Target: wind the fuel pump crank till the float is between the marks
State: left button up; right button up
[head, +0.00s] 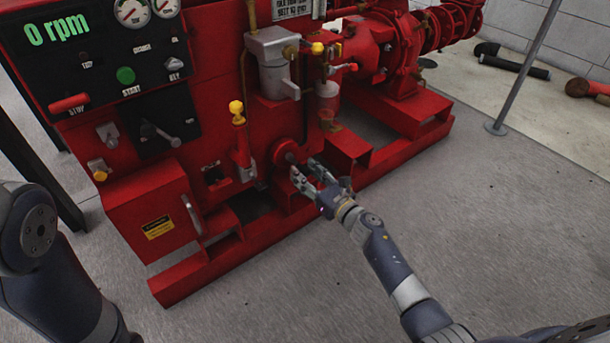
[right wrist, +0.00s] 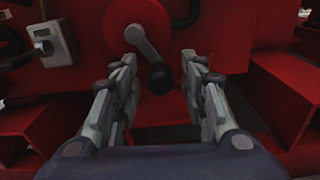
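The fuel pump crank shows in the right wrist view as a grey arm (right wrist: 146,45) on a round red hub (right wrist: 125,22). It slants down to the right and ends in a black knob (right wrist: 160,78). In the head view the red hub (head: 286,153) is low on the pumpset. My right gripper (right wrist: 160,68) is open, its fingers on either side of the knob with gaps. It also shows in the head view (head: 315,172), just right of the hub. A small clear bowl (head: 327,96) hangs above; I cannot make out a float or marks. My left gripper is out of view.
The red pumpset has a control panel (head: 105,60) reading 0 rpm. A yellow-topped valve (head: 237,108) stands left of the hub. Red base rails flank the gripper. A grey post (head: 497,127) stands right; the grey floor (head: 480,230) in front is clear.

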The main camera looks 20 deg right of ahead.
jog(key=shift+w+a, duration=0.15)
jog(key=shift+w, duration=0.2)
jog(key=shift+c, duration=0.6)
grip_shut()
jog(key=shift+a+m, duration=0.1)
jog(key=shift+m, duration=0.2)
